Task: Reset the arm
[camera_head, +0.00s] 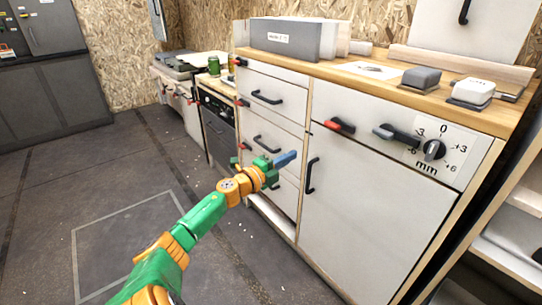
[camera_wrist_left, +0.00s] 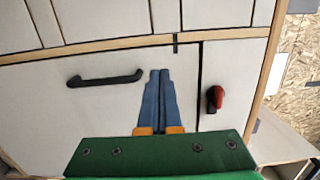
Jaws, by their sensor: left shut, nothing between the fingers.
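My left arm, green and orange, reaches in from the bottom left in the head view. My left gripper (camera_head: 287,158) is shut and empty, its blue fingers in front of the white cabinet (camera_head: 375,195). In the left wrist view the fingers (camera_wrist_left: 160,78) lie side by side against the view of the white cabinet front (camera_wrist_left: 130,100). A black bar handle (camera_wrist_left: 105,78) shows left of them and a red handle (camera_wrist_left: 216,97) right of them. I cannot tell how far the fingertips are from the cabinet. My right gripper is not in view.
The cabinet has several black handles, a red handle (camera_head: 340,125) and a dial (camera_head: 434,150) marked in mm. Grey blocks (camera_head: 421,78) sit on the wooden worktop (camera_head: 350,85). Open shelves (camera_head: 505,245) stand at the right. Dark floor (camera_head: 60,190) is clear at the left.

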